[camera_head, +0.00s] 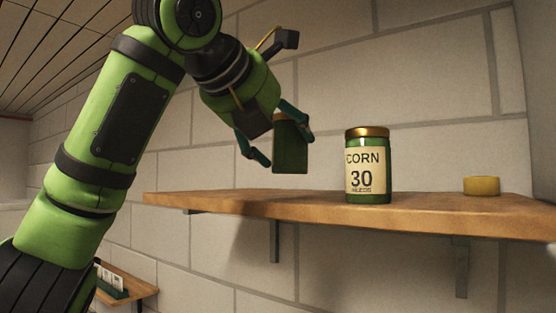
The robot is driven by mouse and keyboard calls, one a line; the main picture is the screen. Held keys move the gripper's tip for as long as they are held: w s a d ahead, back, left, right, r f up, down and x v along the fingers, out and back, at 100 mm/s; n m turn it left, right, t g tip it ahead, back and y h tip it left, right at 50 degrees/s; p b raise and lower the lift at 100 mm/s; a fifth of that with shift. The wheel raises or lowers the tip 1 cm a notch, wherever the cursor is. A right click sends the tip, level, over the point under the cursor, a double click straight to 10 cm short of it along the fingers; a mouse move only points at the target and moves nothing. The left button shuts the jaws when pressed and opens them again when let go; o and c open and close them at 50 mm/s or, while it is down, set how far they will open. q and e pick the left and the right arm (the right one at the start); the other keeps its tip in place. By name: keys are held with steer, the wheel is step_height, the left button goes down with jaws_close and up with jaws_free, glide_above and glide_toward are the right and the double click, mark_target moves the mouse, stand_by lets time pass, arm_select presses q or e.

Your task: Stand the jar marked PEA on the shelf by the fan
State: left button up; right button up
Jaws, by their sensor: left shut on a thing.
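My left gripper (281,149) is shut on a dark green jar (290,152) with a gold-brown lid. It holds the jar upright above the left part of the wooden shelf (240,203). No label shows on the side of this jar facing the camera, so I cannot read whether it is marked PEA. A second green jar with a gold lid, marked CORN 30 (368,165), stands upright on the shelf to the right of the held jar. No fan is in view. My right gripper is not in view.
A small yellow round object (481,186) sits near the right end of the shelf. The shelf's left part is bare, and there is room between the CORN jar and the yellow object. A lower shelf (141,289) with white cards shows at bottom left.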

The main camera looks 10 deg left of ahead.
mark_target(276, 159)
arm_select(q)
steer(key=shift+s+f, duration=0.1)
steer(key=shift+f, duration=0.35)
steer(key=shift+s+f, duration=0.25)
steer(key=shift+f, duration=0.6)
steer(key=shift+w+a+f, duration=0.1)
steer(key=shift+a+f, duration=0.05)
steer(key=shift+f, duration=0.25)
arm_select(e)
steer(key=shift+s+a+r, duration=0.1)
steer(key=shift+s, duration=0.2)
arm_select(q)
steer(key=o, duration=1.3)
steer(key=shift+f, duration=0.1)
steer(key=shift+o, duration=0.2)
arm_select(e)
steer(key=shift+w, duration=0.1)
